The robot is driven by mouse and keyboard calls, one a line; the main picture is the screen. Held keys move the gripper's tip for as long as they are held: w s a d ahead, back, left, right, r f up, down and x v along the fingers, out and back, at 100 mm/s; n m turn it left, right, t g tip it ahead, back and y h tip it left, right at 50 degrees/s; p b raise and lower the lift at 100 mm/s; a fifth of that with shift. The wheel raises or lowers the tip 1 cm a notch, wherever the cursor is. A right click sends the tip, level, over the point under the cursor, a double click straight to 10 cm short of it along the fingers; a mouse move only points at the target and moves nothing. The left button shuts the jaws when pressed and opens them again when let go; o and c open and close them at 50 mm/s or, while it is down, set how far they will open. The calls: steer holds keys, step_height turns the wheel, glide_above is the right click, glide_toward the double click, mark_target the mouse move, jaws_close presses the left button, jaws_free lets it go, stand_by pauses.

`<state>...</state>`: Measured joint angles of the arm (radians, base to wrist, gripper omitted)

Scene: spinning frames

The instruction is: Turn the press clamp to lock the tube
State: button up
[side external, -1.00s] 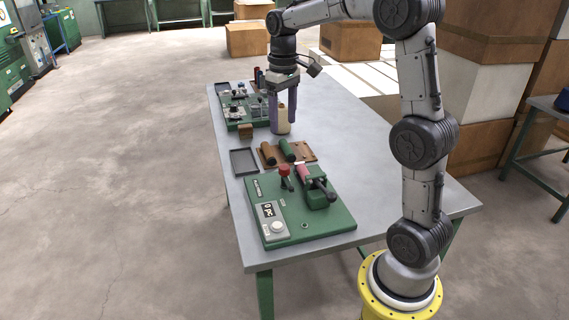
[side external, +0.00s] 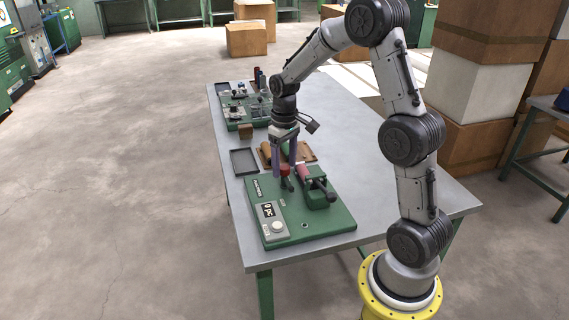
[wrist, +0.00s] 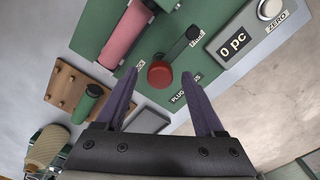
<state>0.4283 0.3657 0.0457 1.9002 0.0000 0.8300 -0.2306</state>
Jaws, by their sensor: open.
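The press clamp's red knob (side external: 285,170) stands on the green fixture board (side external: 330,228). In the wrist view, the red knob (wrist: 160,74) sits at one end of a dark lever that runs to a black pivot (wrist: 193,32). A pink tube (side external: 303,173) lies in the green holder beside the clamp; in the wrist view the tube (wrist: 124,38) is at upper left. My gripper (side external: 285,178) points down at the knob, its purple fingers open on either side of it in the picture. No grip on the knob shows. I cannot tell the exact height gap.
A counter box (side external: 270,220) reading "0 pc" is on the board's left. A brown rack (side external: 307,153) with spools stands behind, beside an empty dark tray (side external: 243,161). Another green fixture (side external: 238,112) stands at the far end. The table's right side is clear.

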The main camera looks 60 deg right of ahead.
steer(key=shift+f, duration=0.2)
steer(key=shift+c, duration=0.3)
jaws_close()
steer(key=shift+r, duration=0.1)
stand_by(1.0)
